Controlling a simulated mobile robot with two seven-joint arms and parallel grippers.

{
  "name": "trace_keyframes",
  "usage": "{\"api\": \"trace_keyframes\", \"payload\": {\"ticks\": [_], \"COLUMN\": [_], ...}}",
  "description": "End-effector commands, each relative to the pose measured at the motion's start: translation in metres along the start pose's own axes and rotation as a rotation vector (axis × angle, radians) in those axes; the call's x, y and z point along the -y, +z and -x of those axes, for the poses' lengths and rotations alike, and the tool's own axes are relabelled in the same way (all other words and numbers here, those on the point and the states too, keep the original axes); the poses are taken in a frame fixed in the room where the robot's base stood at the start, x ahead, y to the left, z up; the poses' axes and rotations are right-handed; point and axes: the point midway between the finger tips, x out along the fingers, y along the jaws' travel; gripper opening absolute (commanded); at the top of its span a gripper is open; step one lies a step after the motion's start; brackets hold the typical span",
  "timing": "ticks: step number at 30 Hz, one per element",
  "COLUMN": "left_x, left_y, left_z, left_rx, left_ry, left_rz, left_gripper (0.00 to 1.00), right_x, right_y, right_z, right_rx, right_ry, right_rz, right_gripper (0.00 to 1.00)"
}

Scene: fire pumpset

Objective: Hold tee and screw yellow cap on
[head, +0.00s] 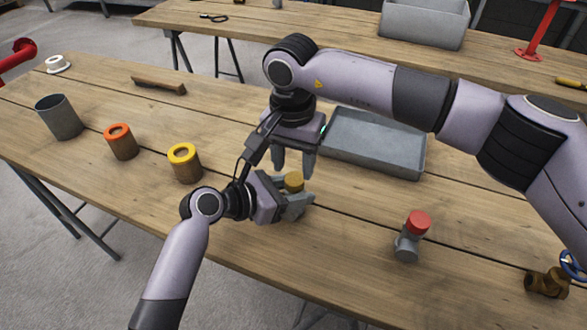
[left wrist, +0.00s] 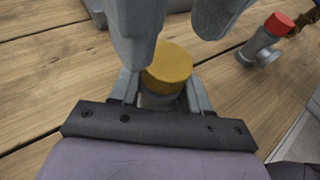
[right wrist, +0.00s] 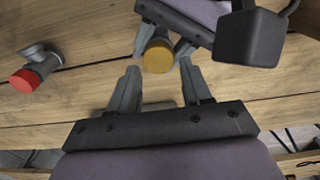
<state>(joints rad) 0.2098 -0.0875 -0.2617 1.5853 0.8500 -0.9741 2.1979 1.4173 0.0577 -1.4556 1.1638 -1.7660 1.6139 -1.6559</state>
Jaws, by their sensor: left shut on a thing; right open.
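The yellow cap (head: 293,181) sits on top of the tee, between the fingers of my left gripper (head: 298,203). My left gripper is shut on the tee, whose grey body (left wrist: 158,98) is mostly hidden under the cap and behind the fingers. In the left wrist view the cap (left wrist: 168,65) looks level; I cannot tell how far it is threaded. My right gripper (head: 294,172) is open, pointing down just above the cap. In the right wrist view the cap (right wrist: 158,54) lies beyond and between the open fingertips, not gripped.
Another grey tee with a red cap (head: 409,239) stands to the right, and a brass fitting (head: 547,284) lies near the right edge. A grey tray (head: 372,150) is behind my grippers. Yellow-rimmed (head: 186,167) and orange-rimmed (head: 121,145) containers and a grey cup (head: 62,122) stand left.

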Motion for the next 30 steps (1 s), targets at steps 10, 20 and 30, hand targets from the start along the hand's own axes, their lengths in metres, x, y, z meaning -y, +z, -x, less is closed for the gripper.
{"api": "trace_keyframes", "payload": {"ticks": [10,20,30], "left_x": [-0.002,-0.002,-0.002], "left_y": [0.000,-0.001,-0.001], "left_z": [0.001,0.001,0.001], "left_rx": [0.000,-0.001,-0.001], "left_ry": [0.005,0.006,0.006], "left_rz": [0.003,0.003,0.003], "left_gripper": [0.00,0.00,0.00], "right_x": [0.001,0.001,0.001], "right_y": [0.001,0.001,0.001], "right_z": [0.002,0.002,0.021], "right_rx": [0.002,0.002,0.000], "right_ry": [-0.001,-0.001,-0.003], "right_rz": [0.004,0.005,0.006], "right_gripper": [0.17,0.17,0.17]}}
